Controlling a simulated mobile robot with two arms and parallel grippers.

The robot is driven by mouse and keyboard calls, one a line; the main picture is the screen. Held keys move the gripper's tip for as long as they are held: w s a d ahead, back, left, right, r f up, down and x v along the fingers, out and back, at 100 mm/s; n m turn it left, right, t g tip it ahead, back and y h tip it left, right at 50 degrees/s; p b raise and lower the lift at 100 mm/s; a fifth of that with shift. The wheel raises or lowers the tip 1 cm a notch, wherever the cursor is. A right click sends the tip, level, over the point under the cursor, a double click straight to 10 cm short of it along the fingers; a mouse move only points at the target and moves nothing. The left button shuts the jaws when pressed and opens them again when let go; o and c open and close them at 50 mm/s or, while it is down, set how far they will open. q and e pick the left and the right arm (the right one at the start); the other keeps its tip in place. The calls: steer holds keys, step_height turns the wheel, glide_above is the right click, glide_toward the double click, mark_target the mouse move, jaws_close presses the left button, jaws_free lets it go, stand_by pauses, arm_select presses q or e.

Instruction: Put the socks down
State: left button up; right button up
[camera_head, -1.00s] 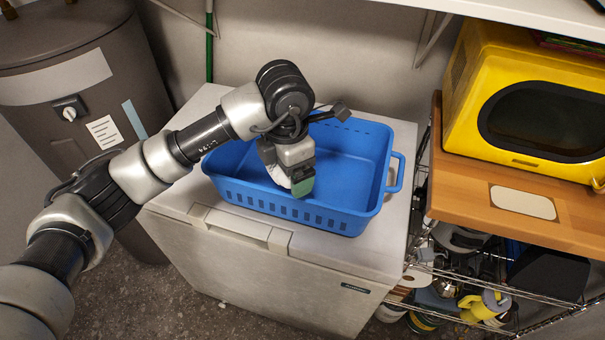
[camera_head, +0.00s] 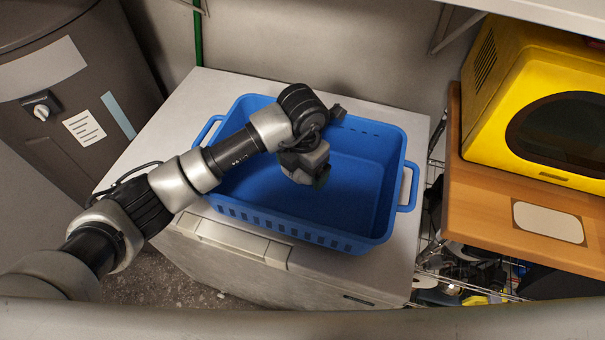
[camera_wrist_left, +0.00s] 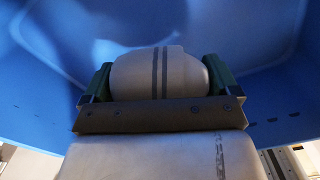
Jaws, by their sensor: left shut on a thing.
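The socks (camera_wrist_left: 150,75) show in the left wrist view as a pale rolled bundle with dark stripes. My left gripper (camera_wrist_left: 158,82) is shut on the socks, with a green-padded finger on each side of them. In the head view my left gripper (camera_head: 318,178) points down inside the blue basket (camera_head: 398,190), above its floor. The socks are hidden behind the gripper in that view. Blue basket walls fill the left wrist view around the socks. I cannot tell whether the socks touch the basket floor. My right gripper is not in view.
The basket stands on a white chest freezer (camera_head: 190,122). A yellow microwave (camera_head: 500,120) sits on a wooden shelf top (camera_head: 485,205) to the right, above a wire rack. A dark cylindrical tank (camera_head: 75,75) stands at the left. The basket's right half looks empty.

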arm_select(q)
steer(key=shift+f, duration=0.65)
step_height(320, 180, down, 3)
steer(key=shift+f+p, duration=0.15)
steer(key=shift+p, duration=0.4)
steer(key=shift+f, duration=0.1)
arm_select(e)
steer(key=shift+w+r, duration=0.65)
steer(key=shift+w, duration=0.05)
arm_select(q)
steer(key=shift+f, duration=0.15)
steer(key=o, duration=0.6)
steer(key=shift+w, duration=0.1)
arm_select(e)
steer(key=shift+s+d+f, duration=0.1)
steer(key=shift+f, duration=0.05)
